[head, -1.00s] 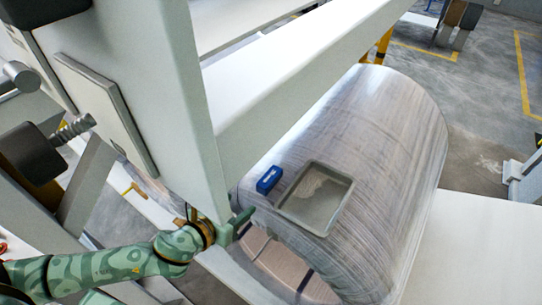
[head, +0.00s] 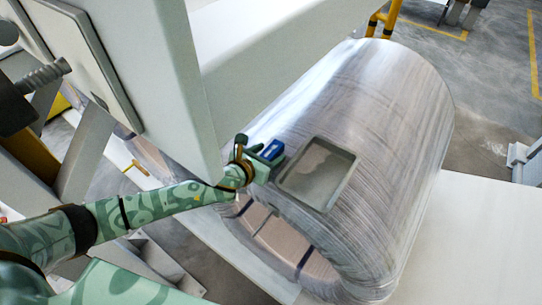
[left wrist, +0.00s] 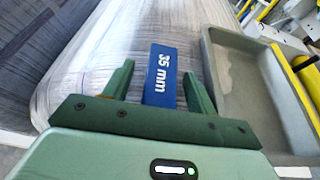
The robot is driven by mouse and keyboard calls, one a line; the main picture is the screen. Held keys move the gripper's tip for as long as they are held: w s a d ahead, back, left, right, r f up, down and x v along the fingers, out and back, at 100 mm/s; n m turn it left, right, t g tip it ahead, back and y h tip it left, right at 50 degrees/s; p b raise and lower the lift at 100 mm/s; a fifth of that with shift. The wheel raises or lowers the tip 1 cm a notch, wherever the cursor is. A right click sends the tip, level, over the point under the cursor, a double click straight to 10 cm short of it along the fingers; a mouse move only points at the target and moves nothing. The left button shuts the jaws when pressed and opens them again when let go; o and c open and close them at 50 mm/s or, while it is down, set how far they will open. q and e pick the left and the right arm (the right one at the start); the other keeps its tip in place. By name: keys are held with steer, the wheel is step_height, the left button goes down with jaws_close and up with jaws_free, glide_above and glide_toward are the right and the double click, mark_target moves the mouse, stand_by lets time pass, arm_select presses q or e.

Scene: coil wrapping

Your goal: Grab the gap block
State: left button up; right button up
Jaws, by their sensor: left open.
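The gap block (head: 271,149) is a small blue block lying on top of the wrapped coil (head: 370,110), beside a grey tray. In the left wrist view the block (left wrist: 161,76) carries the white marking "35 mm". My left gripper (head: 262,153) is at the block, at the coil's near left edge. In the left wrist view its two green fingers (left wrist: 159,82) are open, one on each side of the block, with a gap visible on the left side. Whether the right finger touches the block I cannot tell. My right gripper is not in view.
The shallow grey tray (head: 318,174) lies on the coil just right of the block; it also shows in the left wrist view (left wrist: 287,115), close to the right finger. A large white machine frame (head: 170,80) stands close on the left. A white surface (head: 470,240) lies right of the coil.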

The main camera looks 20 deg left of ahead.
arm_select(q)
steer(key=shift+x, duration=0.85)
steer(key=shift+s+r, duration=0.1)
steer(key=c, duration=1.1)
